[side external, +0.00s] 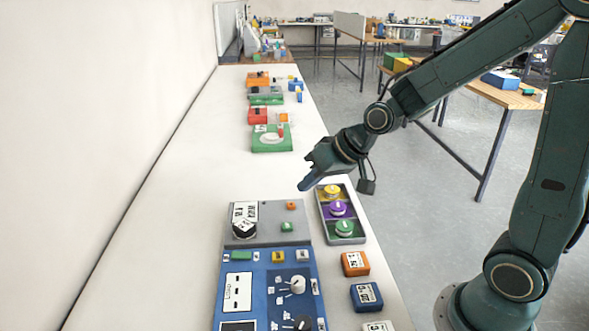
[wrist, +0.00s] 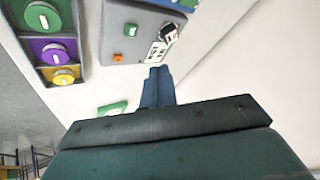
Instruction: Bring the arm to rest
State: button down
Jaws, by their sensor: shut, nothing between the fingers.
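My gripper (side external: 306,184) hangs over the white table, just beyond the far end of the tray of round knobs. Its blue fingers are together with nothing between them. In the wrist view the closed fingers (wrist: 158,85) point toward the grey panel. My arm reaches in from the right, bent at the elbow, and the gripper is tilted downward to the left. It appears to be above the table and apart from the things on it. The exact height is hard to tell.
The grey panel (side external: 268,232) and blue control panel (side external: 263,287) lie in front. The knob tray (side external: 324,212) holds yellow, purple and green knobs. An orange block (side external: 355,263) and a blue block (side external: 366,296) sit right. A green box (side external: 272,138) stands farther back. The table's left side is clear.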

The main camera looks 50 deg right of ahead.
jog(key=s+r+h, duration=0.1)
jog(key=s+r, duration=0.2)
jog(key=s, duration=0.4)
jog(key=s+d+r+n+g, duration=0.1)
jog(key=s+r, duration=0.2)
jog(key=s, duration=0.3)
jog(key=s+r+n+h, duration=0.1)
jog(key=s+r, duration=0.2)
jog(key=s, duration=0.4)
jog(key=shift+s+d+g+h, duration=0.15)
jog(key=shift+s+g+h, duration=0.15)
jog(key=shift+s+g, duration=0.1)
